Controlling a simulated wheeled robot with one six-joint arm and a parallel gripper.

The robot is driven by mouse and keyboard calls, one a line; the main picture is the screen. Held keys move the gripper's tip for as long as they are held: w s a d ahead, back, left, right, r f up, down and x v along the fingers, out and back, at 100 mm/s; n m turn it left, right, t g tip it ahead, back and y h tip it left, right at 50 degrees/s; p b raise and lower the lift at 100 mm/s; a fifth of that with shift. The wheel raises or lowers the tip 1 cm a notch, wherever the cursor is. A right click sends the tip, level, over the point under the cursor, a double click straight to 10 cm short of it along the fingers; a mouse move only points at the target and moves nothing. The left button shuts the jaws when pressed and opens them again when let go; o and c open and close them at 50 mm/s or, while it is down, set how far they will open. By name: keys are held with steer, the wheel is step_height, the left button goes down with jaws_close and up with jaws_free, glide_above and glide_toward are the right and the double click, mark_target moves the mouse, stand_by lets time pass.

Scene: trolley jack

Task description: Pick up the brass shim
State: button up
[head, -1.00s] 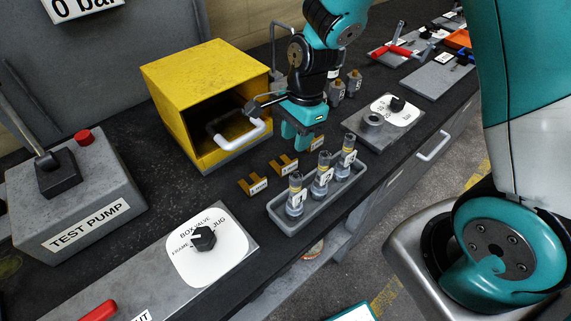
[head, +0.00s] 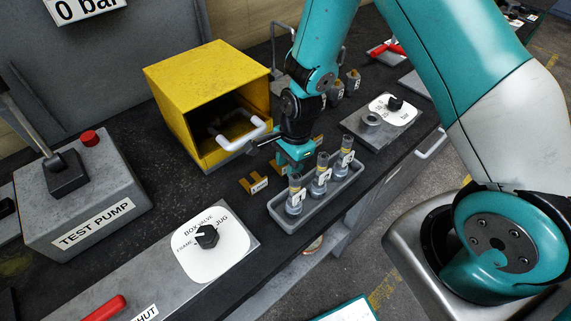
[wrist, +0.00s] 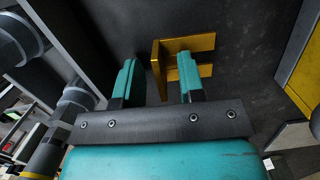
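Brass shims stand on the dark bench. One shim (head: 254,184), with a white label too small to read, stands left of my gripper (head: 295,160). Another (head: 318,139) shows only in part behind my gripper.
A grey tray (head: 275,212) with three labelled cylinders stands close in front of my gripper. A yellow open box (head: 205,75) with a pale handle is behind left. A valve plate (head: 240,262) is front left; a second dial plate (head: 352,125) is right.

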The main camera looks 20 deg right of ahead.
jaws_close()
steer(key=shift+r, duration=0.1)
